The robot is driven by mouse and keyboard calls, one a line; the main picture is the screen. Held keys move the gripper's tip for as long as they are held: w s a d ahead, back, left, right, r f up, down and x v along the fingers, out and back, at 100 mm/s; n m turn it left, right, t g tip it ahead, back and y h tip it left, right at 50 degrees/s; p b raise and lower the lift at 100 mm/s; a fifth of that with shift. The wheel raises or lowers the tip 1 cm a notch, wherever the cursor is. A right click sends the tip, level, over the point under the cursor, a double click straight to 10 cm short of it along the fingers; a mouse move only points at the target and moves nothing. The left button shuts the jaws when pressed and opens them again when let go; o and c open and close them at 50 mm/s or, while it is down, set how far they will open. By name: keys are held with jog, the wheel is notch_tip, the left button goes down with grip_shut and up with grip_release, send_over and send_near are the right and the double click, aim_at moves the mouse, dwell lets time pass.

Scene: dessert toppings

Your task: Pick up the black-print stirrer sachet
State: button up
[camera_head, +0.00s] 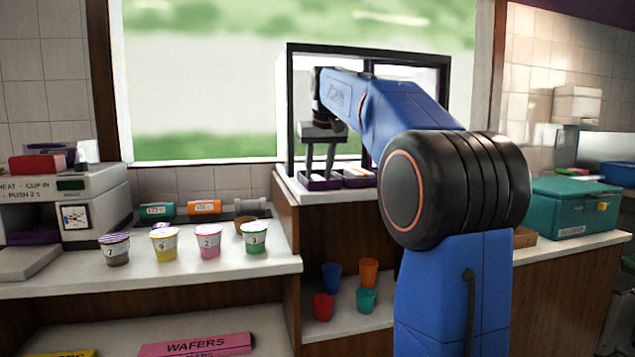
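My gripper (319,173) points down inside the open-fronted cabinet (288,110) on the counter. Its two fingers show apart, with a gap between them. The fingertips are just above or inside a small purple tray (322,186). A second purple tray (358,182) with pale contents stands to its right. I cannot make out the black-print stirrer sachet; the contents of the trays are too small and partly hidden by the fingers.
My arm covers the cabinet's right side. Numbered cups, including a pink one (208,241), stand on the lower left counter beside a white machine (75,200). Small coloured cups, including a red one (323,306), sit on a shelf below. A teal box (570,208) is at right.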

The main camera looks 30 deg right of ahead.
jog(key=shift+w+f, duration=0.1)
jog(key=shift+f, duration=0.1)
jog(key=c, duration=0.8)
jog(key=shift+r, duration=0.15)
